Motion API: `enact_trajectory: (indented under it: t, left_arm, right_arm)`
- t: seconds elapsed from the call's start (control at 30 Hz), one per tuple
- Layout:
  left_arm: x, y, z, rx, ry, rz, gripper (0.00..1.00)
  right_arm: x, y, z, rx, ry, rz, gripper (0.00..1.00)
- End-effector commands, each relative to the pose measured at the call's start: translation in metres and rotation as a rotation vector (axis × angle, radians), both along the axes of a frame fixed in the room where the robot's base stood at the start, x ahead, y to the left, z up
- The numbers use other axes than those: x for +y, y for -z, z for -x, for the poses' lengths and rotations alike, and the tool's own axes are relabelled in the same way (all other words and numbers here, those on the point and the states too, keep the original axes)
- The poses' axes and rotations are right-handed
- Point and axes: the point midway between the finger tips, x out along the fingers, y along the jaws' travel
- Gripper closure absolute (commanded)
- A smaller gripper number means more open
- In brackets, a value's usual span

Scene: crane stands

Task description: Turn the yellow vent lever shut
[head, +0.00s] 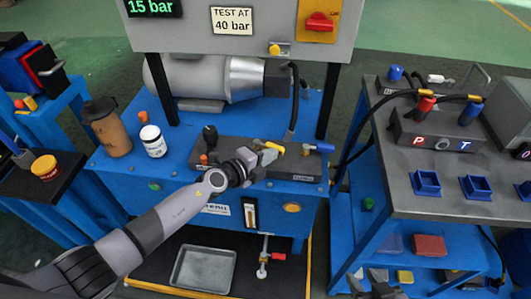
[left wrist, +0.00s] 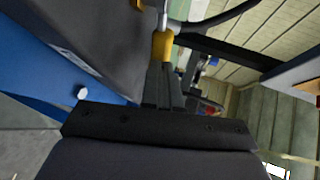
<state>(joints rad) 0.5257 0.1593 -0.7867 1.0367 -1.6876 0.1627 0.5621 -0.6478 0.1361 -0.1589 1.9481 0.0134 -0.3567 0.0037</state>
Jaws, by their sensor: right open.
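The yellow vent lever (head: 275,147) is on the grey valve block (head: 228,152) on the blue pump stand. My left gripper (head: 263,150) reaches it from the left, with its fingertips at the lever. In the left wrist view the yellow lever (left wrist: 162,45) stands at the tips of my left fingers (left wrist: 163,80), which are close together on it. The lever's base is partly hidden by the fingers. My right gripper (head: 378,287) is low at the bottom edge of the head view, open and apart from the lever.
A black knob (head: 210,136) and an orange cap (head: 204,159) are left of my gripper. A white jar (head: 153,141) and a brown bottle (head: 108,128) stand further left. A hose (head: 294,100) rises behind.

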Motion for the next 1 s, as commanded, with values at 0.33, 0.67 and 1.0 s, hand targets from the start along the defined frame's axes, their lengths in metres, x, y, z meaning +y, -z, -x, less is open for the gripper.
enact_trajectory:
  t: [0.33, 0.67, 1.0]
  left_arm:
    - [-0.01, -0.001, -0.006, 0.001, 0.002, 0.001, 1.0]
    - [-0.018, 0.0, -0.013, 0.0, 0.002, 0.0, 1.0]
    - [-0.02, 0.0, -0.017, 0.0, 0.002, 0.0, 1.0]
  right_arm:
    - [0.0, -0.007, 0.001, 0.001, -0.001, 0.002, 0.57]
    - [0.0, -0.008, 0.001, -0.001, -0.002, 0.002, 0.57]
    - [-0.001, -0.008, 0.001, -0.002, -0.003, 0.004, 0.57]
